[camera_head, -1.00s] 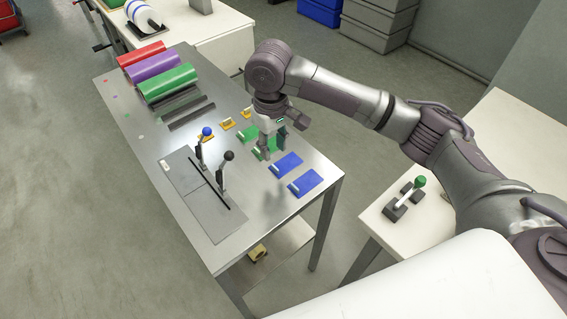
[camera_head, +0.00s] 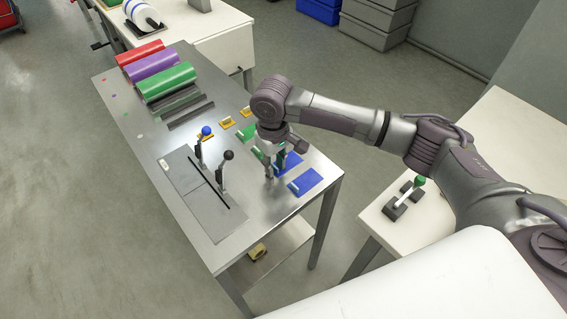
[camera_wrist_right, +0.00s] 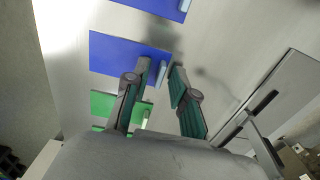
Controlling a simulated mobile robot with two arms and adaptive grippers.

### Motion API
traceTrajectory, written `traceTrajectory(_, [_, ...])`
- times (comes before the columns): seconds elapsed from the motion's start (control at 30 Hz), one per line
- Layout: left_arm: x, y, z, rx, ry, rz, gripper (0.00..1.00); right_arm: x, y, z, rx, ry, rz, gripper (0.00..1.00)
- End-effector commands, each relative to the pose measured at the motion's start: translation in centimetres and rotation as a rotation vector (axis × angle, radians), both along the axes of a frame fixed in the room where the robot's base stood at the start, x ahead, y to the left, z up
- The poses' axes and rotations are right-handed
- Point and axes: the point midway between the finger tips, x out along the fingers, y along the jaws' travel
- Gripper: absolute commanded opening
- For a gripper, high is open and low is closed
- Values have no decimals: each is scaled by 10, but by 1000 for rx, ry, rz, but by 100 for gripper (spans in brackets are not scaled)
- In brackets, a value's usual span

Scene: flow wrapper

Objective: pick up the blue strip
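Two flat blue pads lie on the metal table, a nearer one (camera_head: 306,182) and one (camera_head: 293,160) partly hidden behind my right gripper (camera_head: 269,177). Each pad has a pale blue strip along its left edge; the nearer pad's strip (camera_head: 293,188) is clear. In the right wrist view, the pad (camera_wrist_right: 115,52) in the middle has its pale strip (camera_wrist_right: 163,72) between the two open fingertips (camera_wrist_right: 160,66). The fingers point down close to the table, and contact with the strip cannot be told. My left gripper is not in view.
Green pads (camera_wrist_right: 115,105) and yellow pieces (camera_head: 227,123) lie farther along the table. Two levers with a blue knob (camera_head: 207,131) and a black knob (camera_head: 229,155) stand left of my gripper. Red, purple and green rolls (camera_head: 166,82) lie at the far end.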

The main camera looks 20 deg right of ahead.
Motion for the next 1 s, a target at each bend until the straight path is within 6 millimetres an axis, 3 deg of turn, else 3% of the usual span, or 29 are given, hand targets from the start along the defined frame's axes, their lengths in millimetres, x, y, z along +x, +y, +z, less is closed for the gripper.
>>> traceTrajectory(0.03, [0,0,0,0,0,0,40,0,0,0,0,0,0,12])
traceTrajectory(0.1, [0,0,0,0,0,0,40,0,0,0,0,0,0,0])
traceTrajectory(0.57, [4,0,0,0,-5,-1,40,0,0,4,1,-1,0,0])
traceTrajectory(0.87, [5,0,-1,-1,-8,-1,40,1,1,40,2,-2,0,0])
traceTrajectory(1.0, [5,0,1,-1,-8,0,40,-26,9,57,2,0,6,0])
